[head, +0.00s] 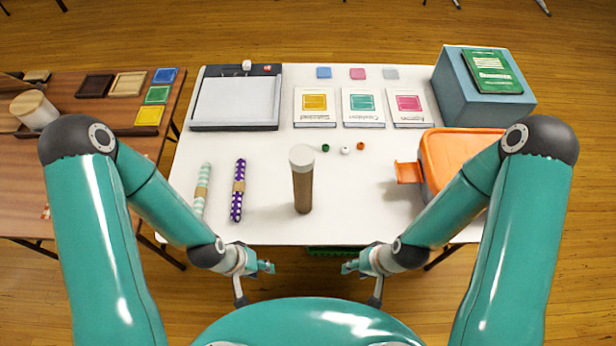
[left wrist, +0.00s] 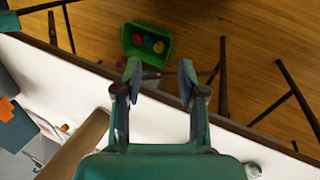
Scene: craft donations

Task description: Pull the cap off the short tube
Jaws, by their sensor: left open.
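The short tube (head: 303,190) is brown and stands upright near the front middle of the white table, with a pale cap (head: 302,156) on its top. My left gripper (head: 267,268) is at the table's front edge, to the left of the tube and apart from it. In the left wrist view its two fingers (left wrist: 160,80) are spread with nothing between them. A brown tube-like shape (left wrist: 78,145) shows at the lower left there. My right gripper (head: 349,268) is at the front edge to the right of the tube, apart from it and empty; its fingers look spread.
Two patterned rolls (head: 238,190) lie left of the tube. An orange box (head: 460,150) with a side tab stands right. A paper trimmer (head: 236,98), cards and a blue box (head: 470,95) line the back.

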